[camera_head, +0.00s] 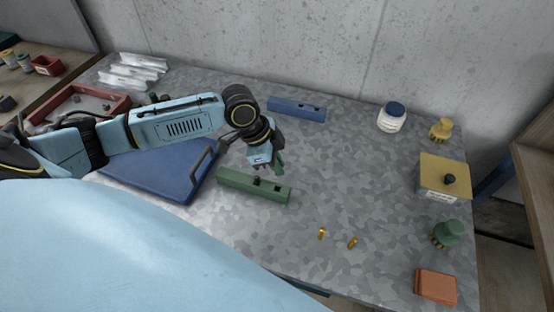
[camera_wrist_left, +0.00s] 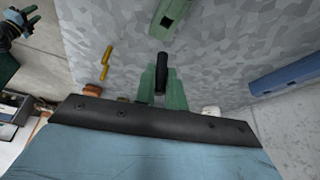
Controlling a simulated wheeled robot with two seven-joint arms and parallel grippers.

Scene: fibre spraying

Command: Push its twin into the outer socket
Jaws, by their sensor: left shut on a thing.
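My left gripper (camera_head: 276,164) is above and behind the green block (camera_head: 238,184). In the left wrist view its green fingers (camera_wrist_left: 161,84) are shut on a black peg (camera_wrist_left: 160,74). The peg is apart from the green block (camera_wrist_left: 177,12), which is partly cut off at the top and shows one dark hole. In the head view the block has two dark spots on its top, one near its middle and one toward its right end; I cannot tell which is filled. What seems to be my right gripper (camera_wrist_left: 18,24) is at the left wrist view's upper left corner, its fingers unclear.
A blue block (camera_head: 297,109) with holes lies at the back. A blue case (camera_head: 160,172) with a handle is left of the green block. Two brass pieces (camera_head: 322,233) lie in front. A white jar (camera_head: 391,118) and a yellow box (camera_head: 446,177) stand right; the table between is clear.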

